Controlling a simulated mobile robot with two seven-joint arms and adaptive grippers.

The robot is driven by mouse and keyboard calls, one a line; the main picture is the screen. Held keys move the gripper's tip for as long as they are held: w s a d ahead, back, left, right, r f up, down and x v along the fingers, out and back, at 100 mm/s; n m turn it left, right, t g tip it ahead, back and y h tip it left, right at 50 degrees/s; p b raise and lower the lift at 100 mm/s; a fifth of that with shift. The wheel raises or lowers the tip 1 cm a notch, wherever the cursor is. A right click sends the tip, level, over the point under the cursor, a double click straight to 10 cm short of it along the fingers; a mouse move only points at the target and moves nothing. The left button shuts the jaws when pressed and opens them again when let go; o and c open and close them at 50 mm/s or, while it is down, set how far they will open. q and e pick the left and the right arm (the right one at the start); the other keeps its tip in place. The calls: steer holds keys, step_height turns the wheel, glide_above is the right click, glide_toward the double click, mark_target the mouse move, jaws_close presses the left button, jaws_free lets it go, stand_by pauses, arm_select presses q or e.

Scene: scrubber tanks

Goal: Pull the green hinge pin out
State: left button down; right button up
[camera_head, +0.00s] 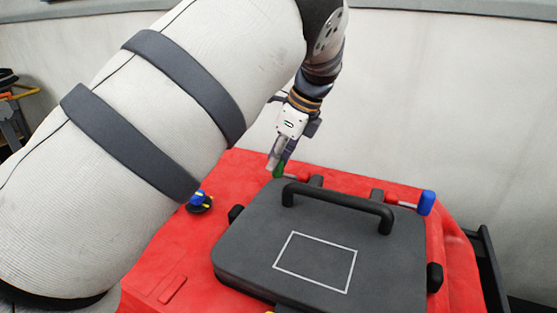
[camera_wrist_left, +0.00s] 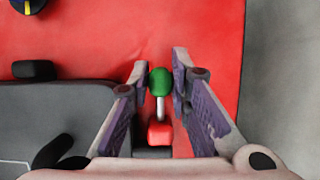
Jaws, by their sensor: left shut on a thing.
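My left gripper (camera_head: 277,163) is over the back left corner of the dark lid (camera_head: 235,258). In the left wrist view its fingers are on both sides of the green head of the hinge pin (camera_wrist_left: 160,82), shut on it. A bare metal shaft runs from the green head to a red hinge barrel (camera_wrist_left: 160,133). I cannot tell how deep the shaft sits in the barrel. My right gripper is not in view.
A blue-headed pin (camera_head: 426,202) is at the lid's back right hinge. A black handle (camera_head: 338,203) arches over the lid. A blue and yellow knob (camera_head: 198,202) stands on the red tank top (camera_head: 170,262) left of the lid. A pale wall (camera_head: 440,90) rises behind.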

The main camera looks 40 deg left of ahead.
mark_target(294, 176)
arm_select(q)
steer(key=c, duration=1.5)
jaws_free()
steer(key=shift+s+a, duration=0.15)
steer(key=shift+a, duration=0.15)
steer(key=shift+d, duration=0.1)
steer(key=v, duration=1.2)
